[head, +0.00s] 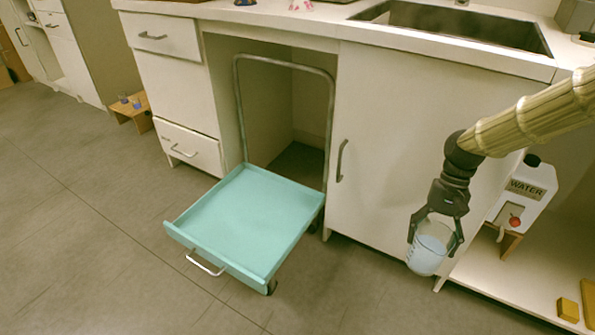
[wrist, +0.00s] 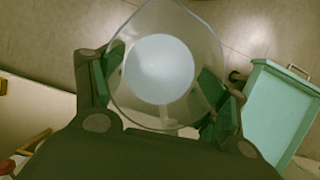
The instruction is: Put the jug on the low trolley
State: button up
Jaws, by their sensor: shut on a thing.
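The jug (head: 427,254) is clear, with pale bluish contents, and hangs upright in my gripper (head: 435,234) at the right of the head view. My gripper is shut on its sides. In the wrist view the jug (wrist: 160,68) is seen from above between the two fingers. The low trolley (head: 238,222) is a turquoise flat bed with a raised rim and a tall grey hoop handle at the back. Its bed is empty. It stands left of my gripper, with a gap between; its corner also shows at the right of the wrist view (wrist: 275,110).
A cabinet door (head: 400,140) stands behind my gripper. A white water container (head: 524,190) stands on a low shelf (head: 500,270) at the right, with a yellow block (head: 568,309) near. The trolley's back reaches into an open bay. The floor (head: 120,240) in front is clear.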

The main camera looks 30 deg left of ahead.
aim_at(244, 232)
jog(key=u, duration=3.45)
jog(key=k, duration=0.75)
jog(key=z, duration=1.3)
jog(key=i, duration=0.5)
jog(key=u, duration=0.05)
